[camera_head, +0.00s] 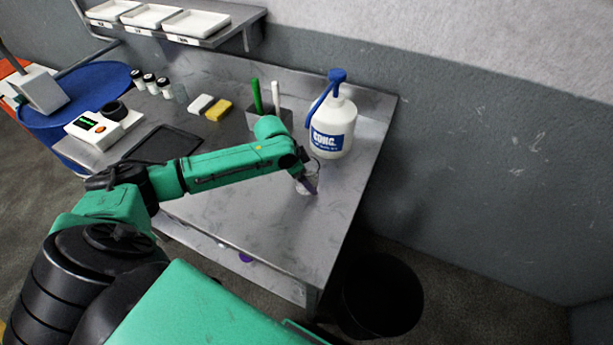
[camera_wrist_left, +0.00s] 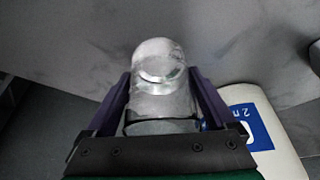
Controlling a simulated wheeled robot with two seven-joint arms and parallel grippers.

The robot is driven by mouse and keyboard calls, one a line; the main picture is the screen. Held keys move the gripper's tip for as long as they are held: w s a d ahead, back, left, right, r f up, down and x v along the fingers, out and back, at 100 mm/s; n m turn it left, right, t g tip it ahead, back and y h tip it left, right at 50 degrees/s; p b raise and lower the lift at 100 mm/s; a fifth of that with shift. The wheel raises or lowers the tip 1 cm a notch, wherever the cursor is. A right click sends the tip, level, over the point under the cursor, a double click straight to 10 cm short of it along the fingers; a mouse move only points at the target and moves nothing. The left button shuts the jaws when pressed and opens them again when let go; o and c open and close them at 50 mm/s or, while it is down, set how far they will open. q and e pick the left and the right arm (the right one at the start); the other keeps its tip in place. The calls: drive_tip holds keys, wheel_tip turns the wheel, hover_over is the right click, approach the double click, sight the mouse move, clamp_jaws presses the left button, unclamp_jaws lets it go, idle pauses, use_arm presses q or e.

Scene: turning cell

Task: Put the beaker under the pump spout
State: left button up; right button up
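The clear glass beaker (camera_head: 307,184) is at the right part of the steel bench, in front of the pump bottle (camera_head: 333,130). The bottle is white with a blue label and blue pump head; its thin blue spout (camera_head: 319,101) curves down on the left side. My left gripper (camera_head: 309,184) has its purple fingers on both sides of the beaker. In the left wrist view the beaker (camera_wrist_left: 160,75) fills the space between the fingers (camera_wrist_left: 160,92), and the bottle (camera_wrist_left: 285,140) shows at lower right. I cannot tell whether the beaker touches the bench. My right gripper is not in view.
A pen holder (camera_head: 285,117) stands left of the bottle. Yellow and white sponges (camera_head: 218,110), small jars (camera_head: 150,84), a dark tray (camera_head: 163,143) and a scale (camera_head: 103,124) lie further left. The bench front right is clear; a black bin (camera_head: 380,295) stands below.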

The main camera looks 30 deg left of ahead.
use_arm(q)
drive_tip(key=b+v, duration=0.1)
drive_tip(key=v, duration=1.1)
drive_tip(key=shift+s+r, duration=0.1)
